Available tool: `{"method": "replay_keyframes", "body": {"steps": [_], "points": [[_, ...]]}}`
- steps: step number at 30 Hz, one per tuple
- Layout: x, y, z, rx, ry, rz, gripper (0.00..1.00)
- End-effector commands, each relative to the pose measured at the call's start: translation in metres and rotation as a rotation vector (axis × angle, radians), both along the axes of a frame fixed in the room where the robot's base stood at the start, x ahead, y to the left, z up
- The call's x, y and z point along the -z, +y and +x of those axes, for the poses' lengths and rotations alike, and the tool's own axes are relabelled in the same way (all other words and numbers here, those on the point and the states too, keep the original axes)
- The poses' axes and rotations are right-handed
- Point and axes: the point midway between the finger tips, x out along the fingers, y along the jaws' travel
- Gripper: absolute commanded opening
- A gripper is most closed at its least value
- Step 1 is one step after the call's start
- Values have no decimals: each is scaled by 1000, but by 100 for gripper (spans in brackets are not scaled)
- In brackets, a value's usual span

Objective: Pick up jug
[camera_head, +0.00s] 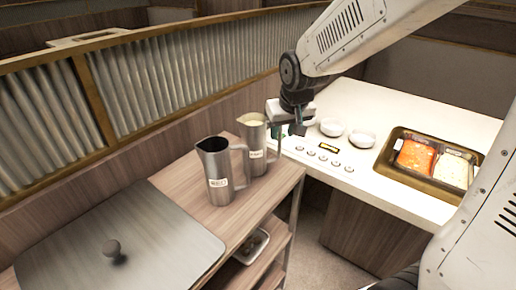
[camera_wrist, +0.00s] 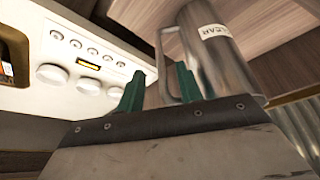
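Two metal jugs stand upright on the wooden counter in the head view. The nearer jug (camera_head: 214,172) has a dark inside and a white label. The farther jug (camera_head: 253,146) has pale contents and a white label. My gripper (camera_head: 285,131) is at the handle side of the farther jug. In the wrist view, my gripper's green fingers (camera_wrist: 160,84) are spread apart. The handle of a jug (camera_wrist: 222,60) shows between them; its label seems to read "CLEAR". I cannot tell whether either finger touches the handle.
A grey lid with a knob (camera_head: 135,245) lies left of the jugs. A corrugated metal screen (camera_head: 180,75) runs behind.

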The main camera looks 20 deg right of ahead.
Motion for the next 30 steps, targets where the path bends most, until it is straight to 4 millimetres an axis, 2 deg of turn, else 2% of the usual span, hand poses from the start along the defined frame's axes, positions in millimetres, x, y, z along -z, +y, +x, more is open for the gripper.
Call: {"method": "replay_keyframes", "body": {"steps": [3,6,13,14,17,18,30], "points": [[17,1,7,1,3,0,36],[24,1,10,1,2,0,36],[25,1,11,1,0,0,36],[25,1,11,0,0,0,33],[25,1,11,0,0,0,5],[25,1,11,0,0,0,0],[24,1,11,0,0,0,0]]}}
